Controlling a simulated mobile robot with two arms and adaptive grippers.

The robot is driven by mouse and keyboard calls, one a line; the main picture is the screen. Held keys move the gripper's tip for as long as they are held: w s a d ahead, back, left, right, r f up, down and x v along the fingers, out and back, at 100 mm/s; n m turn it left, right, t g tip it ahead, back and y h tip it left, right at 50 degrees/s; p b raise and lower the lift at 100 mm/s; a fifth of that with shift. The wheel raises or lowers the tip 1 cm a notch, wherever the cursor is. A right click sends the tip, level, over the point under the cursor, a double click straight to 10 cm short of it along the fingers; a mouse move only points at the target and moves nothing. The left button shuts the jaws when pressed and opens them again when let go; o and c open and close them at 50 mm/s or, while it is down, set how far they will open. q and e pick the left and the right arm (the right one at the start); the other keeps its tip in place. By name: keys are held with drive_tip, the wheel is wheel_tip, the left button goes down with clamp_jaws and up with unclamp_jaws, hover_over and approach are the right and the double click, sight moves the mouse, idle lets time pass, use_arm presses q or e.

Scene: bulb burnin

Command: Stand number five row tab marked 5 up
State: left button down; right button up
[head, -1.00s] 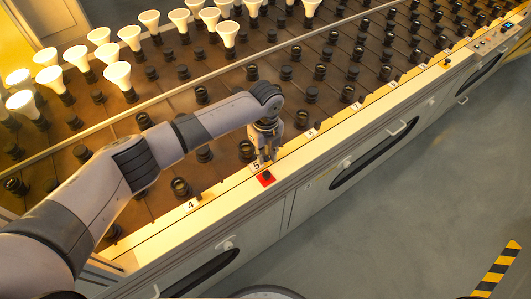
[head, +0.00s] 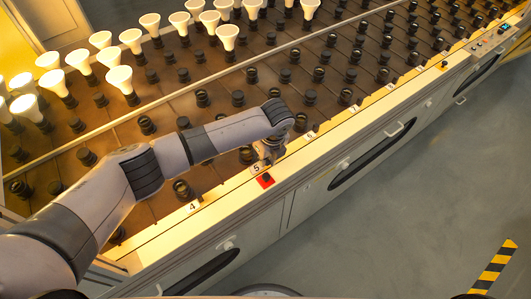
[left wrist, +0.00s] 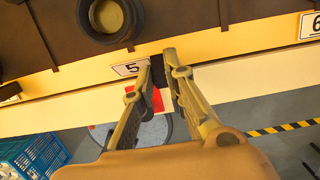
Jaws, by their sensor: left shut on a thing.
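The row tab marked 5 (head: 256,168) is a small white plate with a dark numeral on the bench's pale front ledge. In the left wrist view the tab (left wrist: 130,68) shows beside the left fingertip, its right end partly covered. My left gripper (head: 268,158) is down at the tab. In the left wrist view my left gripper's fingertips (left wrist: 160,65) are close together with a dark piece between them; the exact contact is partly hidden. I cannot tell the tab's tilt clearly. My right gripper is not in view.
A red square (head: 265,181) with a dark knob lies just in front of the tab. Tabs 4 (head: 193,206) and 6 (head: 310,134) sit along the ledge. Sockets and lit bulbs (head: 119,77) fill the bench behind. A blue crate (left wrist: 32,158) stands on the floor.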

use_arm(q)
drive_tip(key=shift+s+d+r+t+y+p, duration=0.15)
drive_tip(key=shift+s+d+t+y+p, duration=0.25)
drive_tip(key=shift+t+y+p, duration=0.45)
drive_tip(key=shift+s+d+f+t+y+p, duration=0.1)
drive_tip(key=shift+s+f+t+y+p, duration=0.2)
drive_tip(key=shift+t, duration=0.35)
drive_tip(key=shift+s+d+t+y+p, duration=0.1)
drive_tip(key=shift+t+y+p, duration=0.2)
drive_tip(key=shift+t, duration=0.3)
drive_tip(key=c, duration=1.6)
unclamp_jaws()
drive_tip(key=shift+s, duration=0.1)
drive_tip(key=v, duration=1.2)
drive_tip(key=shift+d+f, duration=0.1)
drive_tip(key=shift+d, duration=0.05)
